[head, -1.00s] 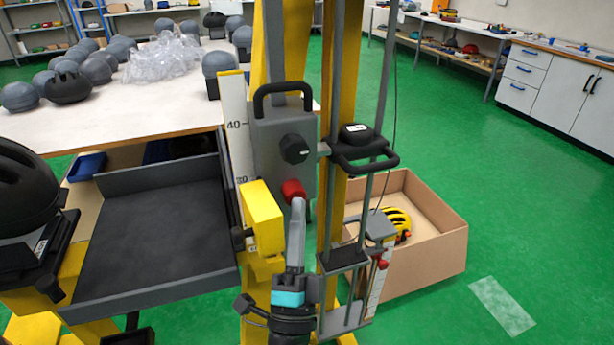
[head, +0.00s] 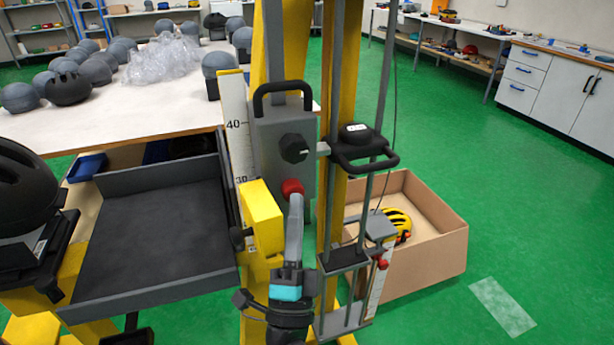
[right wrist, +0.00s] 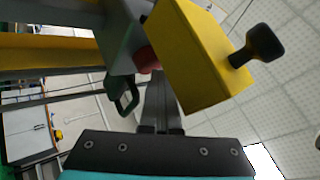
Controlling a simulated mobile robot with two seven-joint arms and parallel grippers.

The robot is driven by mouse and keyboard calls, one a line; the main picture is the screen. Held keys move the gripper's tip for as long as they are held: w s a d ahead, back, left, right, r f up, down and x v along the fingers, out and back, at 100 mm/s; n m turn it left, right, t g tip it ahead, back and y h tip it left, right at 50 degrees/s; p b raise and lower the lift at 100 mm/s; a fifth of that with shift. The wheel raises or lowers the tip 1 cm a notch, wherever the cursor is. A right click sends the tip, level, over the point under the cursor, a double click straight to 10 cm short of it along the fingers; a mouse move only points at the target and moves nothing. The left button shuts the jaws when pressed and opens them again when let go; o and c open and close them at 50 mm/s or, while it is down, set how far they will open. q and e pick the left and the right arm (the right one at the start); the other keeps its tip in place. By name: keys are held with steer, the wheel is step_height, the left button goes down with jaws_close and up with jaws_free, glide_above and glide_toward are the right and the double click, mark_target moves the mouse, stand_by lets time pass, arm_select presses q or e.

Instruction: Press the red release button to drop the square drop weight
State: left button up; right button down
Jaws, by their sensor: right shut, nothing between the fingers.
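The red release button (head: 291,186) sits low on the front of a grey control box (head: 268,140) on the yellow tower. It also shows, partly covered by the yellow block, in the right wrist view (right wrist: 147,60). My right gripper (head: 296,199) is shut and empty, pointing up at the button, its tips just below or in front of it. I cannot tell whether they touch. The fingers also show in the right wrist view (right wrist: 160,85). A dark block with a black loop handle (head: 358,151), seemingly the drop weight, is up on the rails right of the box. My left gripper is out of view.
A yellow block (head: 262,217) with a black knob stands close left of my right gripper. A black knob (head: 294,149) sits above the button. A cardboard box (head: 436,250) with a yellow helmet stands right of the rails. A grey tray (head: 150,235) lies left.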

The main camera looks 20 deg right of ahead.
steer(key=shift+w, duration=0.4)
steer(key=shift+s, duration=0.85)
steer(key=s+p, duration=0.2)
steer(key=s, duration=0.4)
stand_by(0.3)
steer(key=shift+d, duration=0.1)
stand_by(0.4)
